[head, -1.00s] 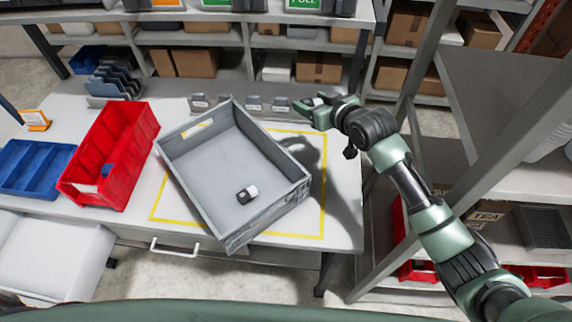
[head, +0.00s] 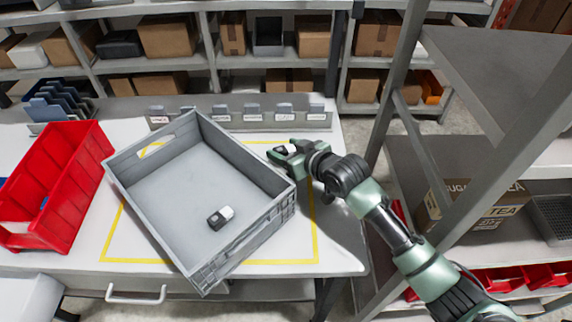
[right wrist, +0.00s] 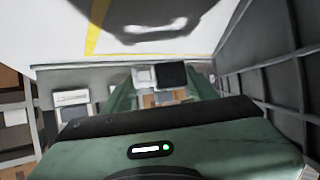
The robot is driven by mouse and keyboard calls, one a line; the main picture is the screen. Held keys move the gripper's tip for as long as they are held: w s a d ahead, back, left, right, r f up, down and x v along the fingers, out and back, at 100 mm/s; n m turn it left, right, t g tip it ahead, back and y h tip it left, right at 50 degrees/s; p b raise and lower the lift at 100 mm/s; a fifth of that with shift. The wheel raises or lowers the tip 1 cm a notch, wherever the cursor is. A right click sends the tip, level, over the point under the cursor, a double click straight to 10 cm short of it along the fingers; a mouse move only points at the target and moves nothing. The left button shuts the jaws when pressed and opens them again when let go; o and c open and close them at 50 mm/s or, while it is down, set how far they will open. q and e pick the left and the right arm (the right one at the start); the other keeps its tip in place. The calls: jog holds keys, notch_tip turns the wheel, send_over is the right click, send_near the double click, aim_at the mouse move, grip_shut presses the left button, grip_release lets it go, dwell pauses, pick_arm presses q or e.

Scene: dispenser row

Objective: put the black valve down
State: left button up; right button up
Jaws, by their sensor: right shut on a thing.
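My right gripper (head: 285,151) is at the far right side of the grey crate, close beside its wall, above the white table. It is shut on a small valve with a black part (right wrist: 172,75) and a white part, seen between the green fingers in the right wrist view. In the head view only a pale bit of it shows at the fingertips. A similar black and white piece (head: 216,220) lies on the floor of the grey crate (head: 245,248). My left gripper is not in view.
The crate stands turned on a yellow outline (head: 290,261) on the white table (head: 335,252). A red bin (head: 60,185) is at left. A row of labelled grey holders (head: 236,118) lines the back edge. A grey shelf post (head: 395,85) stands right of the table.

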jog(key=f+b, duration=0.3)
jog(key=shift+s+f, duration=0.2)
jog(key=shift+f, duration=0.1)
jog(key=shift+w+f, duration=0.15)
jog(key=shift+f, duration=0.05)
jog(key=shift+w, duration=0.1)
jog(key=shift+r, duration=0.15)
jog(key=shift+s, duration=0.2)
jog(key=o, duration=1.4)
jog(key=shift+f, duration=0.2)
jog(key=shift+o, duration=0.2)
